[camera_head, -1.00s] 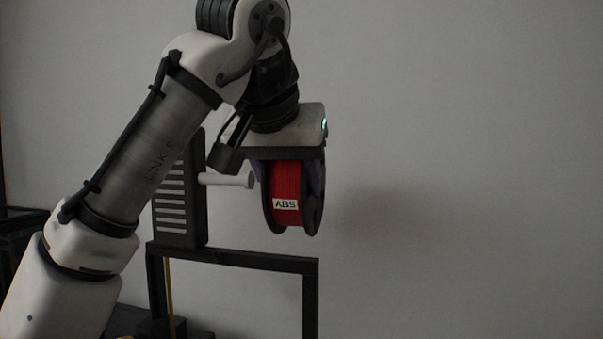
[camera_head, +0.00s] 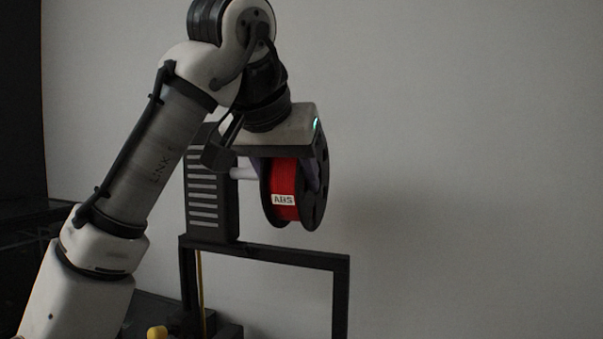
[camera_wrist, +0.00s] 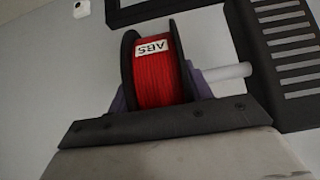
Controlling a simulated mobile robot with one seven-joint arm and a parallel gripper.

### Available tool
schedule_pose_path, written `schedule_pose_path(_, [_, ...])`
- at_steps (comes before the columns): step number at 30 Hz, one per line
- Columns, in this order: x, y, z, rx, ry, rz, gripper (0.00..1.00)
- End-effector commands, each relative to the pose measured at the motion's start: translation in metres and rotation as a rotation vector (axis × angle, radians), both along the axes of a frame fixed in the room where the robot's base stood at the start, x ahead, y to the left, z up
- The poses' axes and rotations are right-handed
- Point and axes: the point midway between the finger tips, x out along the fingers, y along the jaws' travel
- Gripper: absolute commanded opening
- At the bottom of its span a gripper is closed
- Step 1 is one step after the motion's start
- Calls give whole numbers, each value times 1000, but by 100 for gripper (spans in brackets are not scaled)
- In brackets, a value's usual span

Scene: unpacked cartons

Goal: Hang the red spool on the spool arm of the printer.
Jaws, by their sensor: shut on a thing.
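The red spool (camera_head: 283,182) has black flanges and an "ABS" label, and hangs upright below my gripper (camera_head: 287,166). The purple fingers are shut on it, one at each side; the wrist view shows the spool (camera_wrist: 160,75) between them too. The spool arm (camera_head: 243,173) is a pale rod sticking out from the printer's dark slotted panel (camera_head: 212,195). Its free end is hidden behind the near flange in the head view. In the wrist view the spool arm (camera_wrist: 228,72) runs up to the spool's right side. I cannot tell whether it enters the hub.
The printer's black frame (camera_head: 290,257) stands below the spool, with a gap between them. A yellow object (camera_head: 157,332) shows at the bottom edge. A plain grey wall lies behind, and the space right of the spool is clear.

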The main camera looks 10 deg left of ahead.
Motion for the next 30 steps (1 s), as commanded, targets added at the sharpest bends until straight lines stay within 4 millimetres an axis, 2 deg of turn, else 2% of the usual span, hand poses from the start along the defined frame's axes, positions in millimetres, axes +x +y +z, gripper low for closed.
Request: schedule_pose_path(30, [13, 66, -5, -3, -3, -1, 11])
